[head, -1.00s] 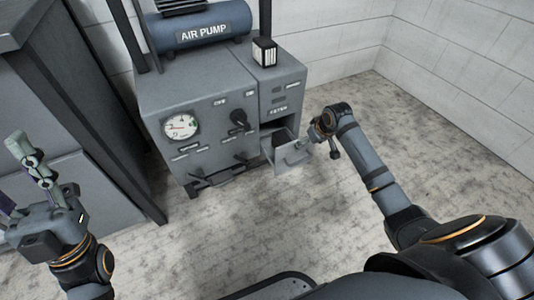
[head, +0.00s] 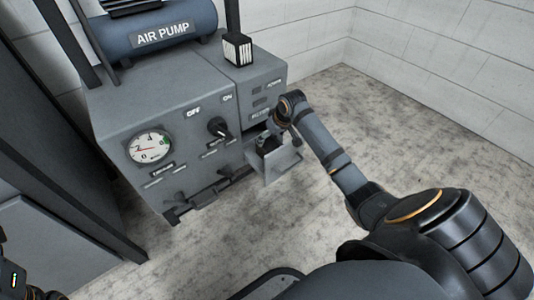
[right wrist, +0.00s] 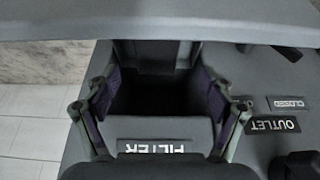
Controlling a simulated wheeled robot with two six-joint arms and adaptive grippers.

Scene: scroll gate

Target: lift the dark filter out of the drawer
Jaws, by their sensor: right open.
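The drawer (head: 278,166) stands pulled out of the grey pump cabinet. It also shows in the right wrist view (right wrist: 150,132), where its inside is very dark. I cannot clearly make out the dark filter against that shadow. My right gripper (head: 268,142) is at the drawer's mouth, pointing down into it. In the right wrist view the right gripper (right wrist: 164,108) is open, one finger on each side of the drawer opening, with nothing visibly held. Of my left arm only a bit of the wrist shows at the lower left corner; its fingers are out of view.
A filter block with white pleats (head: 238,49) stands on top of the cabinet (head: 165,90). The cabinet front has a gauge (head: 150,147) and a dark knob (head: 219,128). An outlet label (right wrist: 277,126) is beside the drawer. The floor to the right is open.

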